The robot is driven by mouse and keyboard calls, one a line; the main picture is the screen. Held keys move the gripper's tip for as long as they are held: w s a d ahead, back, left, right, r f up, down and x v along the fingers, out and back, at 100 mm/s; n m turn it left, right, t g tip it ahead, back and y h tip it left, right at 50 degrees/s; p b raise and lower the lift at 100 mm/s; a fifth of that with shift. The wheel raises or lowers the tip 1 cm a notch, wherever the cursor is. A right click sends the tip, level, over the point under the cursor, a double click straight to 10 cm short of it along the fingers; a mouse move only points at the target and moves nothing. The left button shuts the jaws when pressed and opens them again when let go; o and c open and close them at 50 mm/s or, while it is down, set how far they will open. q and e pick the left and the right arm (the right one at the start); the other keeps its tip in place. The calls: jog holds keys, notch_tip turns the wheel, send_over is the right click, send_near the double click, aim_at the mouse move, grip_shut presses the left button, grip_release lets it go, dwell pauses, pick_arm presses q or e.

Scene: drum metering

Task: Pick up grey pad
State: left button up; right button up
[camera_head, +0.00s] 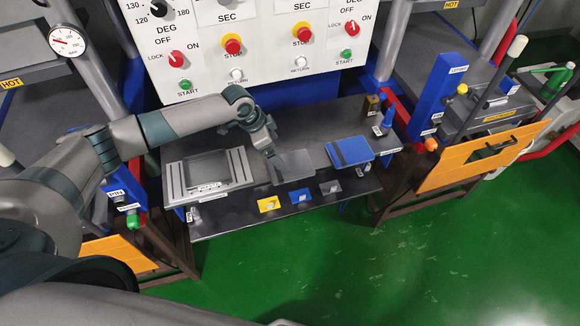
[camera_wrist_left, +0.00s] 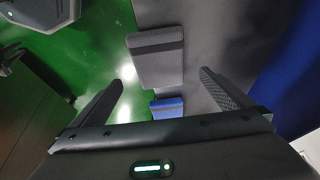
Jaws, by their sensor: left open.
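The grey pad (camera_head: 296,168) lies flat on the dark table, between the silver tray and the blue pad. In the left wrist view the grey pad (camera_wrist_left: 157,57) has a dark band across it and lies beyond the fingertips. My left gripper (camera_head: 276,158) is over the grey pad's left part and hides some of it. In the wrist view its two fingers (camera_wrist_left: 162,90) are spread wide with nothing held between them. The blue pad (camera_head: 350,151) lies to the right; the wrist view shows part of a blue piece (camera_wrist_left: 167,108) between the fingers.
A silver tray (camera_head: 173,182) sits at the table's left. A control panel (camera_head: 265,60) rises behind; orange-fronted stations flank the table.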

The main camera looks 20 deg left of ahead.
aim_at(289, 165)
pick_arm(q)
jog(key=shift+b+x, duration=0.35)
jog(key=shift+x, duration=0.75)
jog(key=shift+w+d+f+b, duration=0.2)
jog(key=shift+d+f+b, duration=0.05)
jog(key=shift+f+b, duration=0.45)
pick_arm(e)
jog(key=shift+f, duration=1.45)
pick_arm(q)
jog(key=shift+b+x, duration=0.75)
jog(key=shift+b, duration=0.1)
jog(key=b+x, duration=0.3)
jog(key=shift+d+f+b, duration=0.1)
jog(key=shift+f+b, duration=0.2)
jog(key=shift+f, duration=0.1)
pick_arm(e)
notch_tip(289, 165, down, 5)
jog(key=shift+f, duration=0.1)
pick_arm(q)
jog(key=shift+r, duration=0.1)
jog(key=c, duration=1)
jog(key=shift+r, duration=0.15)
pick_arm(e)
jog(key=shift+f, duration=0.1)
